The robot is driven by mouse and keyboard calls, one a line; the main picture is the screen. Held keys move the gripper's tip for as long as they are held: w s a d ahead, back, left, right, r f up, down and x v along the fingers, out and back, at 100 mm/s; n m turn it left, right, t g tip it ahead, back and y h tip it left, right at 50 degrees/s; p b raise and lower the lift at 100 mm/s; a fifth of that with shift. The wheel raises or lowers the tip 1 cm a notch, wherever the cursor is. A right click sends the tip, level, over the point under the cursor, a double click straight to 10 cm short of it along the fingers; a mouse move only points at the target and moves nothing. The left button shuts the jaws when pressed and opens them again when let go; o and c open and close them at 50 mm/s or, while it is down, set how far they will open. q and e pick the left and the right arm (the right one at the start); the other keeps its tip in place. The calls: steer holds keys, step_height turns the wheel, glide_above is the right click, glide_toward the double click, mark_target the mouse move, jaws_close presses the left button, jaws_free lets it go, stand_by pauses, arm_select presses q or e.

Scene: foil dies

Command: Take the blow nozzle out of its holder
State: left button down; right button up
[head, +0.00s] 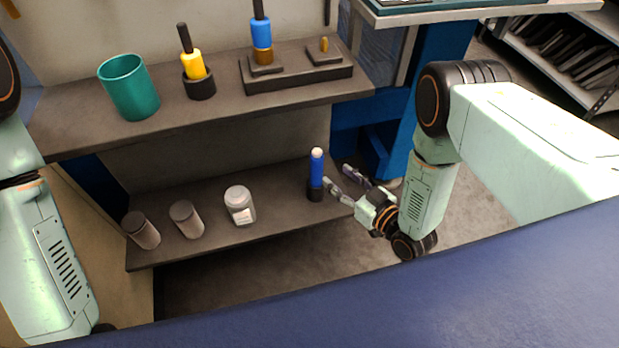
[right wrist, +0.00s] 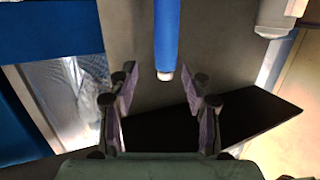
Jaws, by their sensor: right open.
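The blow nozzle (head: 317,168), which I take to be the blue cylinder with a pale tip, stands upright in a small black holder (head: 315,194) at the right end of the lower shelf. My right gripper (head: 336,176) is open and empty just to its right, fingers pointing toward it. In the right wrist view the blue nozzle (right wrist: 167,35) comes down from the top edge, its pale end near the gap between the open fingers (right wrist: 161,85). The holder cannot be made out there. Of my left arm only a link shows; its gripper is out of view.
The lower shelf (head: 280,205) also holds a white-lidded jar (head: 240,205) and two grey-brown cylinders (head: 186,218). The upper shelf (head: 90,125) above carries a teal cup (head: 130,88), a yellow tool (head: 193,65) and a blue tool (head: 261,33).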

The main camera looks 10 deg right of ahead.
mark_target(320, 155)
steer(key=r, duration=0.1)
steer(key=r+t, duration=0.1)
steer(key=w+a+r+y, duration=0.1)
steer(key=shift+n, duration=0.3)
steer(key=b+x, duration=0.3)
steer(key=x, duration=0.4)
steer(key=shift+w+a, duration=0.1)
steer(key=shift+a, duration=0.05)
steer(key=shift+c, duration=0.5)
arm_select(q)
steer(key=f, duration=0.3)
steer(key=shift+a, duration=0.35)
arm_select(e)
jaws_close()
